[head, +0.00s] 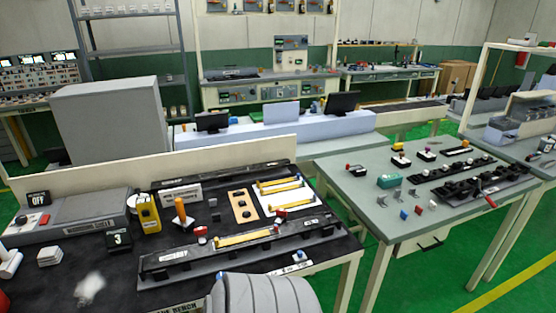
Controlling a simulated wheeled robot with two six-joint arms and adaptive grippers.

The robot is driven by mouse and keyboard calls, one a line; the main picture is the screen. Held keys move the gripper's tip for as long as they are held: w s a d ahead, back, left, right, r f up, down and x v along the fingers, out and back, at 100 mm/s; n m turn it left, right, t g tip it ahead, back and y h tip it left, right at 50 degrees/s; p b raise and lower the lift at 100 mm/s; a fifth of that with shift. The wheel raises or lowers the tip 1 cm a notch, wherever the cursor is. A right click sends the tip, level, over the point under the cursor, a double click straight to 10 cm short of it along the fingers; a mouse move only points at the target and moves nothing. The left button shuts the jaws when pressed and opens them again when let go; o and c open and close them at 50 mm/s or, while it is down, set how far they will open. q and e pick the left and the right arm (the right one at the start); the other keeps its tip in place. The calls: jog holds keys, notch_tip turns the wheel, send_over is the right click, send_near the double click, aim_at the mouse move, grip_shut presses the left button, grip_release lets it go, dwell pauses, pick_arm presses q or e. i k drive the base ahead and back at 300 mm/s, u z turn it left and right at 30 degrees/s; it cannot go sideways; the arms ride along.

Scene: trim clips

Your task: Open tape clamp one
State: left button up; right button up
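A long black fixture (180,268) lies along the front of the dark workbench, with a yellow strip (240,240) along its back edge. A small red-topped clamp (201,236) stands at the strip's left end. Another red-topped clamp (281,215) stands near its right end. They look like toggle clamps, but I cannot tell which is tape clamp one. They are too small to tell whether they are open or shut. Neither of my grippers shows in the head view.
A yellow device (149,214), an orange-handled tool (182,212) and a sign reading 3 (118,239) stand behind the fixture. A white tray with yellow strips (262,197) lies behind right. A grey ribbed form covers part of the front edge. A second table (345,190) stands right.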

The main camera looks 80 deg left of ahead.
aim_at(281, 213)
jog(key=u, duration=0.75)
jog(key=i, duration=0.8)
jog(key=u, duration=0.9)
